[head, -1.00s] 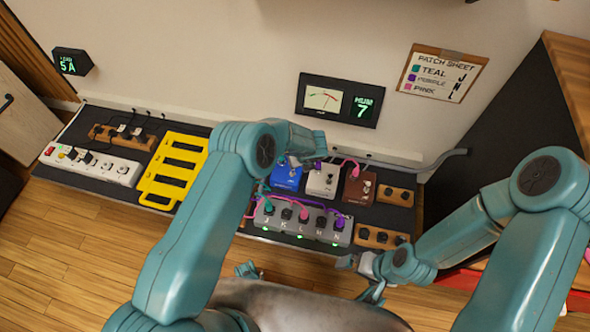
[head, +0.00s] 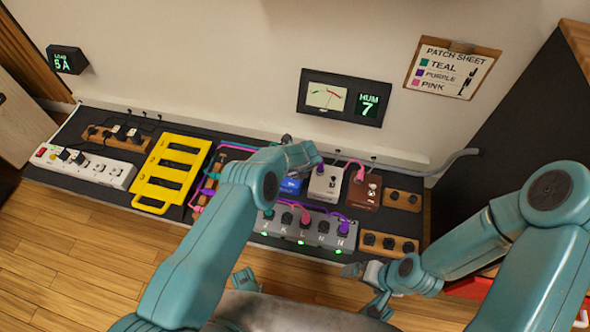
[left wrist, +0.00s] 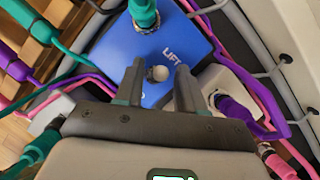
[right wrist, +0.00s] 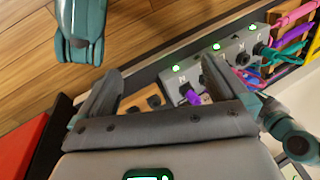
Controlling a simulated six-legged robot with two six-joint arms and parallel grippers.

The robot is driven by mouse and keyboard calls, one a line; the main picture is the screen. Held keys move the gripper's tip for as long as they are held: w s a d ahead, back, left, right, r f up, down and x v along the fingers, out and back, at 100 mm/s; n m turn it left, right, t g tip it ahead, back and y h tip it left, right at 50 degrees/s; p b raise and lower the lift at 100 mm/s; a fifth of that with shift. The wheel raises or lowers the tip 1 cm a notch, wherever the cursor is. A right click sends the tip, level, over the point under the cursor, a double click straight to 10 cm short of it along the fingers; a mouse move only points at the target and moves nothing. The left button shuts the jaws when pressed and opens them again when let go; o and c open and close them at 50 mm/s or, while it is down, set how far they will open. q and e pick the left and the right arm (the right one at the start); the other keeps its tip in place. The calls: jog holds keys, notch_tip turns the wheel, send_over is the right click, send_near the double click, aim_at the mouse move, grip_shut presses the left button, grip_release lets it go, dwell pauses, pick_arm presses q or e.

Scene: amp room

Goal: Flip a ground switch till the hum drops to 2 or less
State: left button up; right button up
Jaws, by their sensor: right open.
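The hum meter (head: 340,97) on the wall reads 7. A blue box (left wrist: 150,48) marked LIFT has a small round-tipped switch (left wrist: 158,73) on its top. My left gripper (left wrist: 160,78) is over this box, its fingers apart on either side of the switch. In the head view, my left arm hides most of the blue box (head: 291,186). A white box (head: 324,183) with a purple plug and a brown box (head: 362,191) with a pink cable stand to its right. My right gripper (right wrist: 160,82) is open and empty, near the front of the grey socket box.
The grey socket box (head: 317,229) holds several coloured plugs and green lights. A yellow frame (head: 153,190), a white power strip (head: 90,168) and wooden socket blocks (head: 388,243) share the dark board. A load display (head: 64,61) reads 5 A. A patch sheet (head: 452,70) hangs right.

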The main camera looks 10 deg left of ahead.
pick_arm(q)
grip_shut()
